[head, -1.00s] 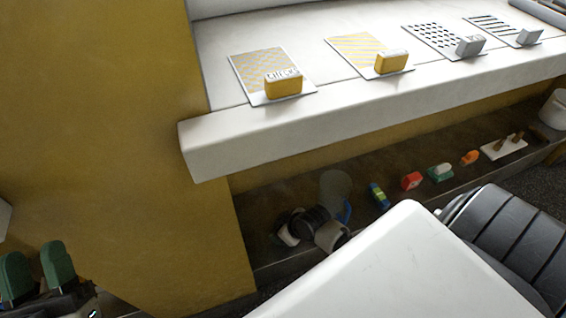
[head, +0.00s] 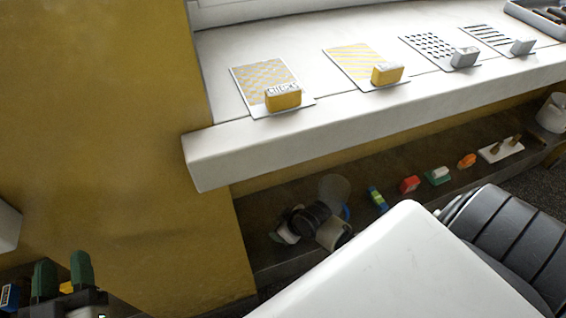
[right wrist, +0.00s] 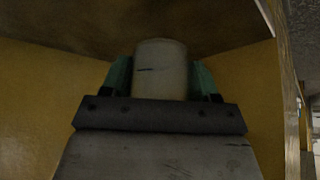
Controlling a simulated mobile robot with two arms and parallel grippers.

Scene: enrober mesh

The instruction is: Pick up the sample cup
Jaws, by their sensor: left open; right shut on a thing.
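In the right wrist view, my right gripper (right wrist: 160,80) is shut on a pale cylindrical cup (right wrist: 161,68), which looks like the sample cup. The cup stands out between the green fingers and has a small dark mark on its side. A white cup-like piece (head: 334,233) and a translucent container (head: 334,189) are on the low shelf there; I cannot tell whether either is the held cup. My left gripper (head: 63,270) is open at the lower left, its green fingers apart with nothing held between them.
A white counter (head: 240,160) holds patterned cards with small blocks, including a yellow block (head: 283,97). The low dark shelf (head: 290,195) below carries several small items, including a red one (head: 410,184) and an orange one (head: 467,161). A yellow wall (head: 100,130) stands at left.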

